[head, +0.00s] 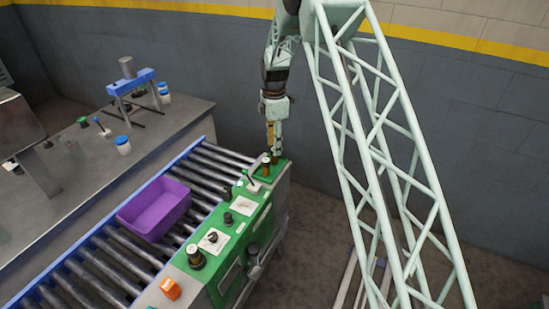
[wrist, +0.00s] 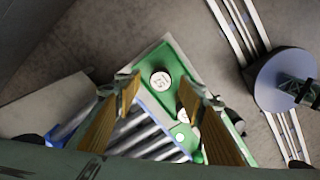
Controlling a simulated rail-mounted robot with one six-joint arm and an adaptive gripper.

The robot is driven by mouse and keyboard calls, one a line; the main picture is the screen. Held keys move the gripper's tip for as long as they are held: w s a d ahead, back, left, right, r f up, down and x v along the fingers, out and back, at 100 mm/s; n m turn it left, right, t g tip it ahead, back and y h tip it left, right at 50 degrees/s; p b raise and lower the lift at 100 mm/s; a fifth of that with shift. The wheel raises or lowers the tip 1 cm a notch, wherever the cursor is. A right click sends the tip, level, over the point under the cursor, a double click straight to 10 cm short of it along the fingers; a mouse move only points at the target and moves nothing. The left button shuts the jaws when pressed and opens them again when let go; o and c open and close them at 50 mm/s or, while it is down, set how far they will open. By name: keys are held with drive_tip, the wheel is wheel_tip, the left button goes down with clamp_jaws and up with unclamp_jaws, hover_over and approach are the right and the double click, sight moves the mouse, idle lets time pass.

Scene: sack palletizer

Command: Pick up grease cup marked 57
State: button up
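In the wrist view a round dark cup with a pale, marked top (wrist: 160,79) stands on the green panel (wrist: 150,62), near its far corner. The marking is too small to read for sure. A second pale-topped round part (wrist: 183,115) is partly hidden by my right finger. My gripper (wrist: 163,92) is open, its two fingers apart with nothing between them, above the panel.
A purple bin (head: 155,210) sits on the roller conveyor (head: 110,270). A grey bench (head: 90,165) with bottles stands left.

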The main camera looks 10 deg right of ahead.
drive_tip(key=shift+f, duration=1.85)
drive_tip(key=shift+c, duration=0.5)
drive_tip(key=c, duration=0.9)
drive_tip(key=shift+r, duration=0.2)
drive_tip(key=shift+r, duration=4.85)
